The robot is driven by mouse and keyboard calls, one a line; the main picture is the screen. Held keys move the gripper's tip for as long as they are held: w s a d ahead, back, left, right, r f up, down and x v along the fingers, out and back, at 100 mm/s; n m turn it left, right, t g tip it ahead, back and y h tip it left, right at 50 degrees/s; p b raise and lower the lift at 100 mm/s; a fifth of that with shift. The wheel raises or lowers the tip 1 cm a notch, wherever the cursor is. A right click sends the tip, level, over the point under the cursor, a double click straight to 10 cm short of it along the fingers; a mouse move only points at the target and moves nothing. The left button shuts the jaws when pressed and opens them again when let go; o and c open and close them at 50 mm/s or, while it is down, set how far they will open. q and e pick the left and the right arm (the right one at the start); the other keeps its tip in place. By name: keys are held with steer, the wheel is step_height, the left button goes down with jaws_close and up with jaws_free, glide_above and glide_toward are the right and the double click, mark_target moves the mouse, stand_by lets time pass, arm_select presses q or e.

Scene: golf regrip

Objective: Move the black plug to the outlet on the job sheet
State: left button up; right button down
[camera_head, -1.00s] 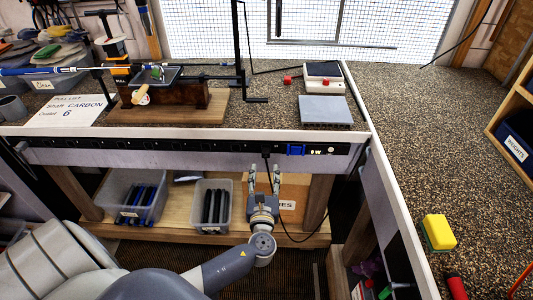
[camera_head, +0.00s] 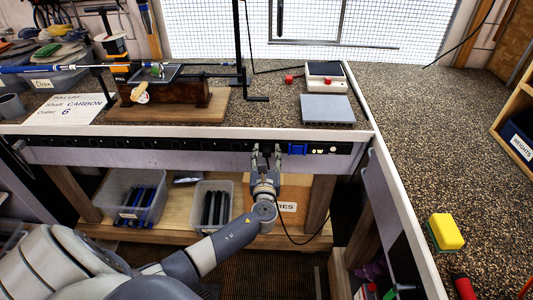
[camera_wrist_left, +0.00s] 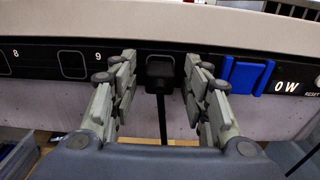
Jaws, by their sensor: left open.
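The black plug (camera_wrist_left: 160,68) sits in the power strip, just right of the outlet marked 9, with its cord hanging down. My left gripper (camera_head: 266,150) is open at the strip; in the left wrist view its fingers (camera_wrist_left: 160,85) stand on either side of the plug, with gaps showing. The power strip (camera_head: 180,144) runs along the bench's front edge. The outlets marked 8 and 9 (camera_wrist_left: 73,64) show empty in the left wrist view. The job sheet (camera_head: 72,108) lies on the bench at left and reads Shaft CARBON, Outlet 6. My right gripper is not in view.
A blue switch (camera_wrist_left: 245,74) and a lit display reading 0 W (camera_wrist_left: 287,87) are right of the plug. Clear bins (camera_head: 211,206) stand on the shelf below. A grey box (camera_head: 327,109) and a wooden-based vise (camera_head: 170,106) stand on the bench.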

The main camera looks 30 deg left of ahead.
mark_target(267, 157)
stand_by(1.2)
arm_select(q)
jaws_close()
steer(key=shift+s, duration=0.1)
steer(key=shift+p+v, duration=0.75)
steer(key=shift+v, duration=0.6)
steer(key=shift+p+v, duration=0.45)
steer(key=shift+v, duration=1.15)
steer(key=shift+d, duration=0.1)
